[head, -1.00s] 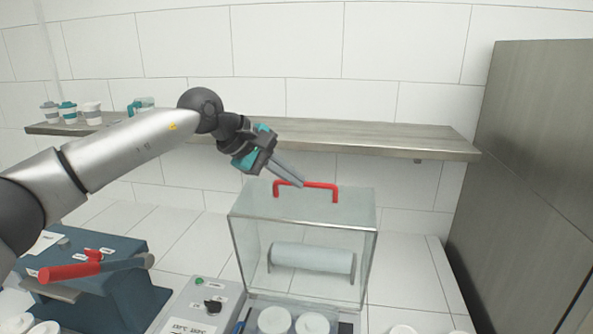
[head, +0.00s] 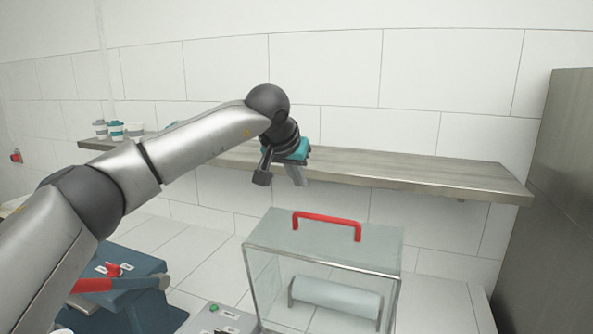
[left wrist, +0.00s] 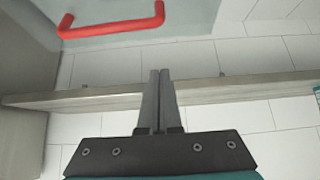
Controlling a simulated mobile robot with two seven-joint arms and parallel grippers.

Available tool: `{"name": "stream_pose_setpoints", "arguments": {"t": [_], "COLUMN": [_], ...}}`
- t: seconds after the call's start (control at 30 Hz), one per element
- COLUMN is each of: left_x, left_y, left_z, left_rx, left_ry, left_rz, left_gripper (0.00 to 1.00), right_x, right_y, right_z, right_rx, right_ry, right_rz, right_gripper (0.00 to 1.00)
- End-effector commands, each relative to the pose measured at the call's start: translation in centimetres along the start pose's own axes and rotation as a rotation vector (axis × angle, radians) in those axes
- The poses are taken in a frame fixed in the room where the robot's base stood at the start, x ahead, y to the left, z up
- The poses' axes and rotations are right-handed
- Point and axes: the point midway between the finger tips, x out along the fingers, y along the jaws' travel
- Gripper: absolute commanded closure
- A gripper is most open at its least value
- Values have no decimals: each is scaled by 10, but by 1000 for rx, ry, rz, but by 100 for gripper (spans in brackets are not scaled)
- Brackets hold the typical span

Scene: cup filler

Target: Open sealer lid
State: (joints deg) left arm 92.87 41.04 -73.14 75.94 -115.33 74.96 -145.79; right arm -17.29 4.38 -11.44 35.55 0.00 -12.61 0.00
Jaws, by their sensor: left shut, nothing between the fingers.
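The sealer lid (head: 345,247) is a clear box with a red handle (head: 327,225) on top, and it looks closed. A pale roll (head: 335,296) shows through its front. My left gripper (head: 298,178) is above and a little left of the red handle, apart from it. In the left wrist view my left gripper (left wrist: 158,75) has its two fingers together with nothing between them. The red handle (left wrist: 112,28) is at the upper left there, beyond the fingertips. My right gripper is not in view.
A steel shelf (head: 420,175) runs along the tiled wall behind the sealer, with several cups (head: 116,131) at its left end. A tall steel cabinet (head: 548,220) bounds the right.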

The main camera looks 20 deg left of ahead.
Motion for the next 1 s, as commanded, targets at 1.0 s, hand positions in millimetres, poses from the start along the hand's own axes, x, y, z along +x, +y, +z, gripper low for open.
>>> {"name": "stream_pose_setpoints", "arguments": {"t": [1.0], "left_x": [39], "left_y": [0], "left_z": [38], "left_rx": [-2], "left_ry": [-1], "left_rz": [1], "left_gripper": [100], "right_x": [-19], "right_y": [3], "right_z": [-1], "right_rx": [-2], "right_ry": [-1], "right_rz": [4], "right_gripper": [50]}}
